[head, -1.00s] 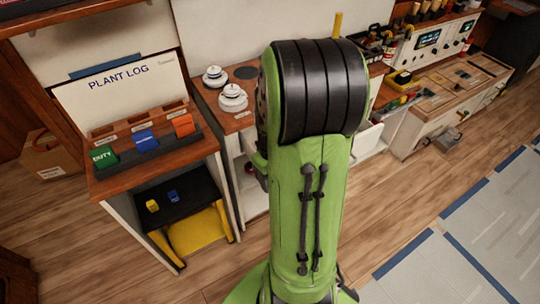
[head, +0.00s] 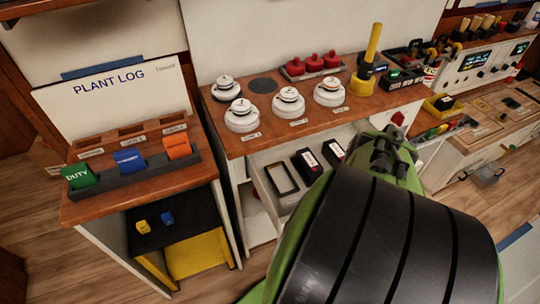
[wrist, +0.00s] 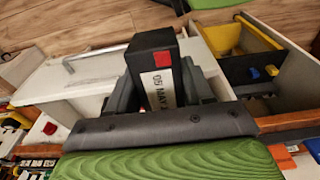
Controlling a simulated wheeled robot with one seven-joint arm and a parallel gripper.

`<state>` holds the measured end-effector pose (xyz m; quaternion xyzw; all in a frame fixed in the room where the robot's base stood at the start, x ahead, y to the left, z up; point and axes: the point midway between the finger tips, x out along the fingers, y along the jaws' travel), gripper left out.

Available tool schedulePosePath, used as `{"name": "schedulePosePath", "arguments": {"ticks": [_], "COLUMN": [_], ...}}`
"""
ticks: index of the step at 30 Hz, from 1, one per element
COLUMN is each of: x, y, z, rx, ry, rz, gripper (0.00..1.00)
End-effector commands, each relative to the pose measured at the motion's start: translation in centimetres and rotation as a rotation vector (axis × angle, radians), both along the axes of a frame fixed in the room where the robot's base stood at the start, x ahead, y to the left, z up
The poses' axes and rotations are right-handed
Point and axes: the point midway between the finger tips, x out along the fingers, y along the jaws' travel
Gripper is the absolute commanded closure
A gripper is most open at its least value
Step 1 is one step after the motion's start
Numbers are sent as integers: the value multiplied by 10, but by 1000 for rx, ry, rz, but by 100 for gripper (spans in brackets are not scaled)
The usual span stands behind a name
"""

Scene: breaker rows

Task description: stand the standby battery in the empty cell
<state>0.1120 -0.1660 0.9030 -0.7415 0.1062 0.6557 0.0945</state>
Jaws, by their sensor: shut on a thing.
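My gripper (wrist: 163,92) is shut on a black battery (wrist: 149,50) with a red square and a white label reading roughly "05 MAY", in the wrist view. The open white drawer under the counter shows in the head view. At its left is the empty cell (head: 270,180), a black rectangular rim with a pale inside. Two black batteries with white labels, one (head: 307,167) and another (head: 333,154), stand to its right. In the head view my arm covers the drawer's right part, and my fingers and the held battery cannot be made out.
White round detectors (head: 242,117) and red knobbed pieces (head: 313,64) stand on the counter above the drawer. A yellow upright tool (head: 368,62) is at the counter's right. A shelf (head: 175,215) with small yellow and blue blocks is at left. The drawer handle (wrist: 95,51) shows in the wrist view.

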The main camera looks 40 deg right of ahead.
Motion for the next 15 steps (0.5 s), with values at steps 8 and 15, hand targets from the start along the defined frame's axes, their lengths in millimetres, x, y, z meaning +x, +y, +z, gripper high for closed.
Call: {"name": "schedulePosePath", "arguments": {"ticks": [8, 15], "x": [53, 90], "y": [-15, -27], "z": [-8, -5], "rx": [-44, -43], "ry": [-169, -168], "rz": [5, 0], "gripper": [100, 100]}}
